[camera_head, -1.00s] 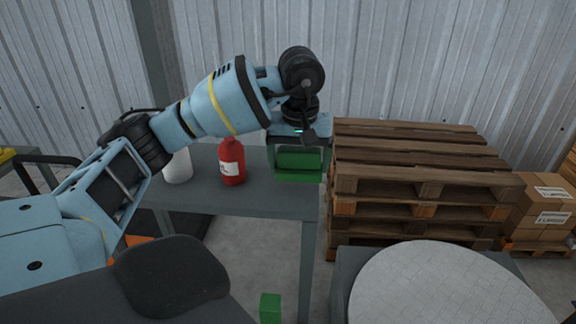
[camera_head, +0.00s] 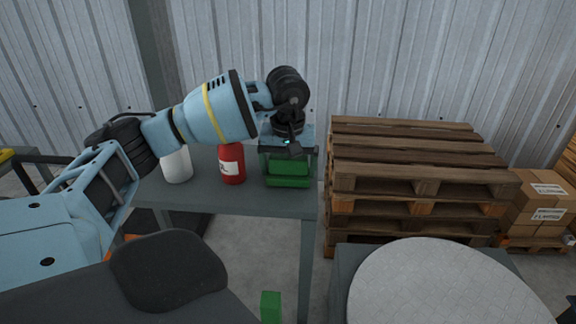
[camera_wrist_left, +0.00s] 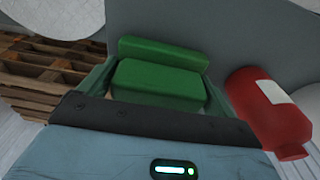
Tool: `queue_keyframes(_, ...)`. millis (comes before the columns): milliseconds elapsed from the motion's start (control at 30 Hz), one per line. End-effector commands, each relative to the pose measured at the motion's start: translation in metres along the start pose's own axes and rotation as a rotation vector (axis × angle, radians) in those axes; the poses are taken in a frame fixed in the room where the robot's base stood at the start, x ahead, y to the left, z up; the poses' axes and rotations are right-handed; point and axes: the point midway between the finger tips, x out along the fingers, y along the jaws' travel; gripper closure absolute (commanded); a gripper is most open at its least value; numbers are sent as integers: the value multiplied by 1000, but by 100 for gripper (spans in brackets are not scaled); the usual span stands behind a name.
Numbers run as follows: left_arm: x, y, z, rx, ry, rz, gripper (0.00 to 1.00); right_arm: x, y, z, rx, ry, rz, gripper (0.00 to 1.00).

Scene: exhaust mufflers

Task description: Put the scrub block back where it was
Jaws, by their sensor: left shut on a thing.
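My left gripper (camera_head: 288,160) is over the right end of the grey table (camera_head: 235,200). It is shut on a green scrub block (camera_head: 289,168), which also shows between the fingers in the left wrist view (camera_wrist_left: 158,85). A second green piece (camera_head: 288,182) shows just below the block in the head view, and beyond it in the wrist view (camera_wrist_left: 165,53). I cannot tell if the block touches this piece. My right gripper is not in view.
A red bottle (camera_head: 231,165) and a white container (camera_head: 177,165) stand left of the gripper. Stacked wooden pallets (camera_head: 400,180) rise close on the right. A round pale disc (camera_head: 445,285) and a small green object (camera_head: 270,306) are in front.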

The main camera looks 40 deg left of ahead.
Motion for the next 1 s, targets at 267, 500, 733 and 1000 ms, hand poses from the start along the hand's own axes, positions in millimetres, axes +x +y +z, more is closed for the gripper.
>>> queue_keyframes(267, 3, 0, 0, 0, 0, 0, 1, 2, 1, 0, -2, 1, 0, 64)
queue_keyframes(500, 2, 0, 0, 0, 0, 0, 0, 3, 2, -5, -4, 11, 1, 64)
queue_keyframes(733, -20, 1, 0, 0, 1, 4, 0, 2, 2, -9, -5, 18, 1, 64)
queue_keyframes(1000, -74, 1, -1, 0, 2, 4, 0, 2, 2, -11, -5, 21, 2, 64)
